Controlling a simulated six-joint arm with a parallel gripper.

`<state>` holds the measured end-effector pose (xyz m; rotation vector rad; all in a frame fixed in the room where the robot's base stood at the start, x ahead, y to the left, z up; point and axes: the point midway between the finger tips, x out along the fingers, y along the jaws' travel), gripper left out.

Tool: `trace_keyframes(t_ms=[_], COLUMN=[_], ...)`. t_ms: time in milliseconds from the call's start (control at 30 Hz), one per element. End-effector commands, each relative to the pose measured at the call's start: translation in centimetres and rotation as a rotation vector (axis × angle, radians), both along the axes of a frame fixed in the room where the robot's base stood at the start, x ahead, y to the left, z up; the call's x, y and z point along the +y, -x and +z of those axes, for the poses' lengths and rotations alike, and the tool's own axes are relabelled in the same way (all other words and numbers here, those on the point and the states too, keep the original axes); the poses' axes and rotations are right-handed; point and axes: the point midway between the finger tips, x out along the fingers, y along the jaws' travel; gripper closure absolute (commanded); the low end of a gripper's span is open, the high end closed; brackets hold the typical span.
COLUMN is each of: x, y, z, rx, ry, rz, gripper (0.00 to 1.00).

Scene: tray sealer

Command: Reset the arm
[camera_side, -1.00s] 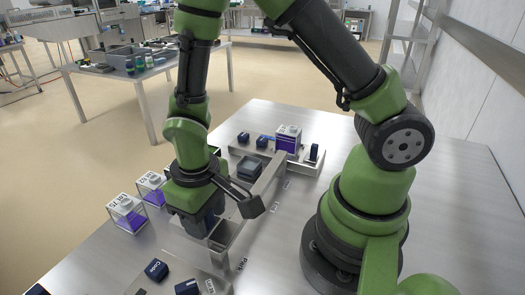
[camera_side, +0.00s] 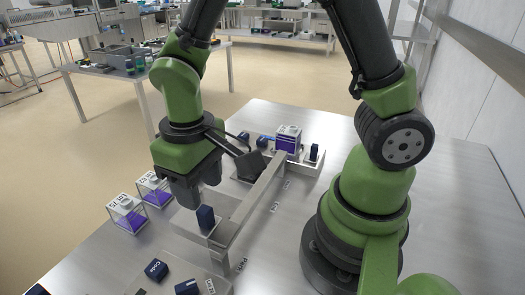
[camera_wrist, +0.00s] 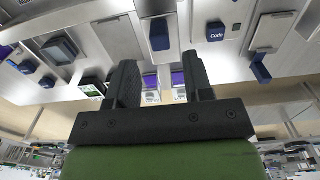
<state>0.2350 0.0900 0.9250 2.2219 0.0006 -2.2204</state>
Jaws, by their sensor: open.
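My gripper (camera_side: 187,193) hangs at the end of my green arm, above the left side of the metal fixture (camera_side: 243,212). In the wrist view its two black jaws (camera_wrist: 158,80) stand apart with nothing held between them. The same block shows in the wrist view (camera_wrist: 159,35).
Clear boxes with purple contents (camera_side: 127,214) stand to the left. Another purple box (camera_side: 288,139) stands on the far plate among several blue blocks. A blue block marked "Code" (camera_side: 156,270) lies in front.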

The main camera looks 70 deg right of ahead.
Motion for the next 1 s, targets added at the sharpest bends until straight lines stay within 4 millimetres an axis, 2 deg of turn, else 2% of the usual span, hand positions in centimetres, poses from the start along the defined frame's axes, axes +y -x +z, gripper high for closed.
trace_keyframes(t_ms=[367, 467, 633, 800, 1000], x=[-0.2, -0.8, -2.8, -4.7, -6.0], y=[0.0, 0.0, 1.2, 4.0, 7.4], z=[0.6, 2.5, 7.8, 12.4, 15.3], rx=[-0.012, -0.056, -0.192, -0.349, -0.506], ry=[-0.007, -0.032, -0.109, -0.187, -0.255], rz=[-0.010, -0.042, -0.140, -0.237, -0.314], gripper=[0.53, 0.53, 0.53, 0.53, 0.53])
